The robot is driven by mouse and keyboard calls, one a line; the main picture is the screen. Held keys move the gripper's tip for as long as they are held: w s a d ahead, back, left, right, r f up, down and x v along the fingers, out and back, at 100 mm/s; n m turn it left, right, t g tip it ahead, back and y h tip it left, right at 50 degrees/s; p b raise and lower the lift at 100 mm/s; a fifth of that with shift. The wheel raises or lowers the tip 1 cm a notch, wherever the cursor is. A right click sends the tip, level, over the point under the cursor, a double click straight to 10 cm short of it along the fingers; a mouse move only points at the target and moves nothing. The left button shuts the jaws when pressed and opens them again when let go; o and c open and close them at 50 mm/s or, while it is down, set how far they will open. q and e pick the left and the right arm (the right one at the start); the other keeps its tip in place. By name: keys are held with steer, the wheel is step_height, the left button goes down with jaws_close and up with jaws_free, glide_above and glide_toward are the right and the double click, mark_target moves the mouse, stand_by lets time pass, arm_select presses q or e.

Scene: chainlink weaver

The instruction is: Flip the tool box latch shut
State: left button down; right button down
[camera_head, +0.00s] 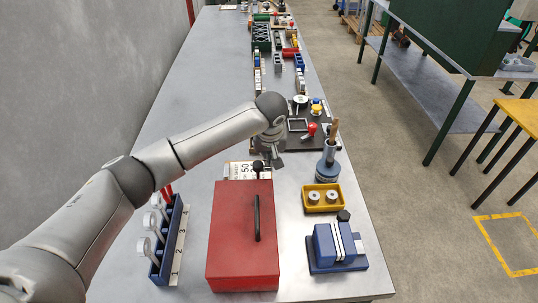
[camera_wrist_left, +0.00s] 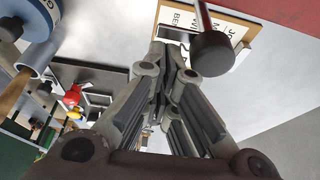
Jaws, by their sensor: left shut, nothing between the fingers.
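The red tool box (camera_head: 240,240) stands on the near part of the bench with its lid down and a black handle (camera_head: 257,218) on top. At its far edge is a latch lever with a black knob (camera_head: 258,166). In the left wrist view the knob (camera_wrist_left: 212,52) sits on a red stem beside the red box edge (camera_wrist_left: 275,12). My left gripper (camera_head: 277,162) is beyond the box's far edge, just right of the knob; it is shut and empty. Its fingers (camera_wrist_left: 172,55) appear beside the knob; I cannot tell whether they touch. My right gripper is out of view.
A blue rack (camera_head: 166,265) with ring-topped pieces stands left of the box. To the right are a yellow tray (camera_head: 323,207), a blue vise-like block (camera_head: 322,255) and a round-based post (camera_head: 328,172). A card stand (camera_head: 234,171) lies behind the box.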

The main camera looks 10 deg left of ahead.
arm_select(q)
steer(key=shift+d+m+b, duration=0.1)
steer(key=shift+m+b, duration=0.2)
steer(key=shift+s+d+f+m+b, duration=0.1)
steer(key=shift+s+m+b, duration=0.05)
steer(key=shift+m+b, duration=0.3)
steer(key=shift+s+d+m+h+b, duration=0.4)
steer(key=shift+s+m+b, duration=0.3)
steer(key=shift+b, duration=1.3)
steer(key=shift+s+d+m+h+b, duration=0.45)
steer(key=shift+m+b, duration=0.4)
steer(key=shift+b, duration=1.15)
steer(key=shift+s+a, duration=0.1)
